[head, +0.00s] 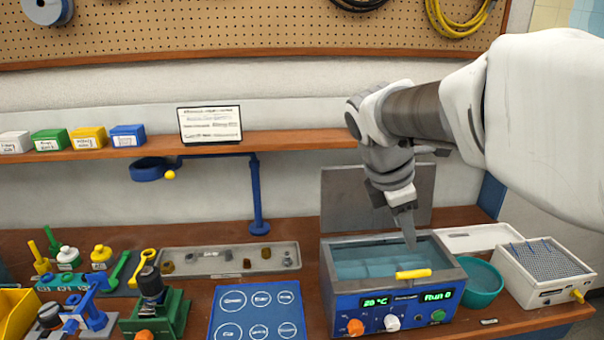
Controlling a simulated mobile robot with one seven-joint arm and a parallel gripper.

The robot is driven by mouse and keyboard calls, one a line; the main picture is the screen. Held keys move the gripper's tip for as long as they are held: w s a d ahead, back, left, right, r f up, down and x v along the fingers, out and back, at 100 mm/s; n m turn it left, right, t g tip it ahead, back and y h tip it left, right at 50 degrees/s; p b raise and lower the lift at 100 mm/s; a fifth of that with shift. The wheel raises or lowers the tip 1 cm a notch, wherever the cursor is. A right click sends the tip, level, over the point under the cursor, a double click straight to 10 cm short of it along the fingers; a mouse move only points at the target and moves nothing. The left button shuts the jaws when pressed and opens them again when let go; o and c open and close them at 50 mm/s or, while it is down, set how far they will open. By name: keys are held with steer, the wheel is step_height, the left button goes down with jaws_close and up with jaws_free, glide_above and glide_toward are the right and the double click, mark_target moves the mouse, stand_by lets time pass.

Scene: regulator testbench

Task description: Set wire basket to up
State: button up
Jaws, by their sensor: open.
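A blue bench-top bath (350,302) stands at the right of the bench, with a grey lid (345,200) raised behind it. Its tank holds blue-green liquid. A yellow handle (413,273) sits at the front right rim of the tank; it looks like the handle of the wire basket, whose mesh I cannot make out in the liquid. My gripper (409,232) points down over the right part of the tank, behind and above the yellow handle. It is open and holds nothing, apart from the handle as far as I can tell.
A teal bowl (481,283) and a white mesh-topped box (545,262) stand right of the bath. A blue mat (258,312) lies left of it. Behind is a parts tray (200,262) and a blue stand (257,205). A wooden shelf (300,139) runs above.

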mark_target(415, 272)
steer(key=b+x, duration=0.1)
steer(key=x, duration=1.5)
steer(key=shift+d+f+b, duration=0.15)
steer(key=shift+f+b, duration=0.05)
steer(key=shift+b, duration=0.2)
steer(key=shift+c, duration=0.3)
jaws_close()
